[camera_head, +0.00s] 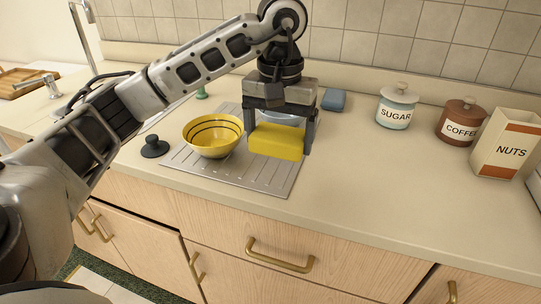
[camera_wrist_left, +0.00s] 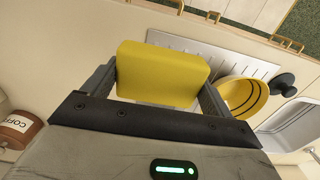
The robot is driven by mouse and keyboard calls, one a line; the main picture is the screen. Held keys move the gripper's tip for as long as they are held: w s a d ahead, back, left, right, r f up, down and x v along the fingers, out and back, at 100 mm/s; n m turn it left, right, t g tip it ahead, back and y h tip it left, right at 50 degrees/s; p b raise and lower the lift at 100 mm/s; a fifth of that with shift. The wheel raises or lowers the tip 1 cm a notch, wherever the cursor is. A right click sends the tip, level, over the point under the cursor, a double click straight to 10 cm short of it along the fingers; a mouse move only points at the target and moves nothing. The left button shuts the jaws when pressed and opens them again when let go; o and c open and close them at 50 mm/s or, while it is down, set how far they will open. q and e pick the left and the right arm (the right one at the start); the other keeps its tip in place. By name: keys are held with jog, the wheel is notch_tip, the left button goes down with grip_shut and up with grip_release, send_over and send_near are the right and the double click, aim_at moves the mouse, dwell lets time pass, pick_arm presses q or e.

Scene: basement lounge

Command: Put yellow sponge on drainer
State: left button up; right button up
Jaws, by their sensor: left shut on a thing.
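The yellow sponge (camera_head: 276,142) is held between the two fingers of my left gripper (camera_head: 279,138), which is shut on it. It also shows large between the fingers in the left wrist view (camera_wrist_left: 162,74). The drainer (camera_head: 262,183) is a grey ridged metal plate on the counter; in the head view the sponge appears over its right part. In the left wrist view the drainer (camera_wrist_left: 225,55) shows behind the sponge. The gap between sponge and drainer is hard to judge. My right gripper is not in view.
A yellow bowl (camera_head: 212,137) sits on the drainer's left, and a pale bowl (camera_head: 284,118) is partly hidden behind my gripper. A black stopper (camera_head: 154,147) lies at the left. The sugar jar (camera_head: 397,107), coffee jar (camera_head: 461,122) and nuts box (camera_head: 507,146) stand right. The front right counter is clear.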

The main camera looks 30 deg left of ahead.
pick_arm(q)
send_over(272, 169)
jog(key=f, duration=0.5)
jog(key=shift+s+d+f, duration=0.15)
jog(key=shift+s+d, duration=0.1)
jog(key=shift+d, duration=0.05)
jog(key=f, duration=0.2)
jog(key=f+p, duration=0.1)
jog(key=shift+w+a+f, duration=0.1)
jog(key=shift+w+a, duration=0.1)
jog(key=shift+a, duration=0.05)
jog(key=shift+f, duration=0.35)
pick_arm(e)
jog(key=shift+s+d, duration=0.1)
